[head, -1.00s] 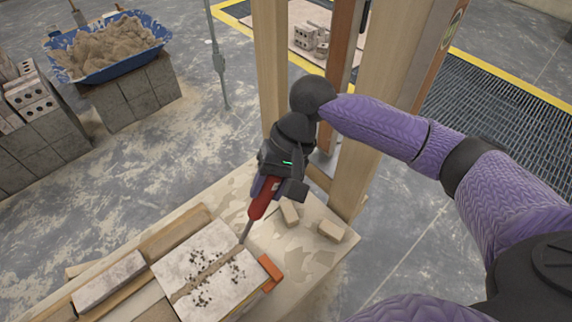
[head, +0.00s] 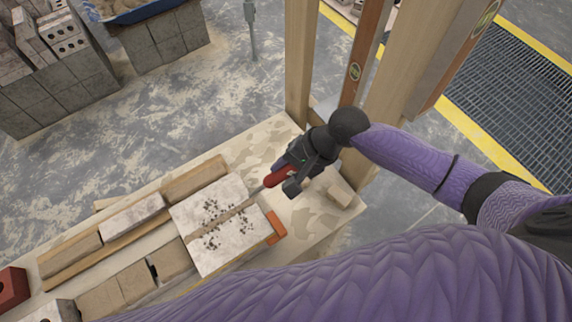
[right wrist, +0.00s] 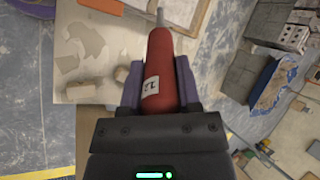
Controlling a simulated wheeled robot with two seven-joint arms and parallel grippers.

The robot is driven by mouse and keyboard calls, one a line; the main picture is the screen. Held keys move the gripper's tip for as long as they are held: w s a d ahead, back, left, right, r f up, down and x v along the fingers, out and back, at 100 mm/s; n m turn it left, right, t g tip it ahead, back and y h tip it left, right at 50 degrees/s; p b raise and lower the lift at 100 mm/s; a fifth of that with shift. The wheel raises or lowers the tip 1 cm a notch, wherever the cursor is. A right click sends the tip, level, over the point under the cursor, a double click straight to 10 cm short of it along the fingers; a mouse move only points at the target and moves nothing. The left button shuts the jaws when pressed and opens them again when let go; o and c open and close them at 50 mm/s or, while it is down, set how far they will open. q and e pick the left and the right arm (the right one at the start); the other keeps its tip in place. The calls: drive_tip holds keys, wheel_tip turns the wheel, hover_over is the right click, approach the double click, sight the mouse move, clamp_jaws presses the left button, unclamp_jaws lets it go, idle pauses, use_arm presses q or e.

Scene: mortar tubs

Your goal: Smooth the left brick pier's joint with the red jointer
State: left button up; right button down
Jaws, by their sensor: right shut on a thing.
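A pale brick pier (head: 240,236) lies on the workbench in the head view, with a brown mortar joint (head: 219,220) across its face and dark crumbs on both sides. I cannot tell whether it is the left one. My right gripper (head: 294,172) is shut on the red handle of the jointer (head: 278,177). The jointer's thin metal shaft points down-left, its tip close to the right end of the joint; I cannot tell if it touches. In the right wrist view the red jointer (right wrist: 160,75) sits between the fingers (right wrist: 160,90). My left gripper is out of view.
An orange-red block (head: 276,228) sits at the pier's right side. Tan bricks (head: 130,283) lie along the bench at left, and small tan pieces (head: 341,193) near its right end. Wooden posts (head: 302,60) stand behind my right gripper. My purple arm covers the lower foreground.

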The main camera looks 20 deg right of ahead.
wheel_tip(320, 180, down, 2)
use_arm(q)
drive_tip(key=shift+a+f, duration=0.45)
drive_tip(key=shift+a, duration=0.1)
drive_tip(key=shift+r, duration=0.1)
use_arm(e)
drive_tip(key=shift+r, duration=0.1)
drive_tip(key=shift+p, duration=0.35)
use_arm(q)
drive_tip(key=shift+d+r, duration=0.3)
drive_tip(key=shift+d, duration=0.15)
